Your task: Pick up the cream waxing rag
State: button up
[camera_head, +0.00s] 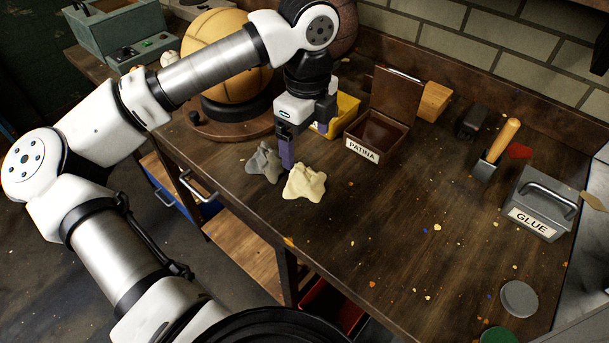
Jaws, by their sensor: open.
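The cream waxing rag (304,183) lies crumpled on the wooden workbench (390,225), near its front left edge. A grey rag (263,162) lies just to its left. My gripper (301,135) points down over the bench, above and behind the two rags. Its jaws are open and nothing shows between them. One dark finger comes down close to the gap between the rags; I cannot tell whether it touches either one.
Behind my gripper are a yellow bin (347,108) and an open box labelled PATINA (377,137). A basketball-like leather ball (228,58) sits on a round stand at the left. A GLUE box (539,203) and a wooden-handled tool (497,148) stand at the right. The bench middle holds only small scraps.

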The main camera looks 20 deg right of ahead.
aim_at(304, 167)
notch_tip(304, 167, down, 5)
jog(key=shift+p, duration=0.35)
jog(key=shift+w+a+f+p, duration=0.1)
jog(key=shift+f+p, duration=0.9)
jog(key=shift+f, duration=1.75)
jog(key=c, duration=1.1)
jog(key=shift+o, duration=0.2)
jog(key=shift+r, duration=0.15)
notch_tip(304, 167, up, 20)
jog(key=b, duration=0.3)
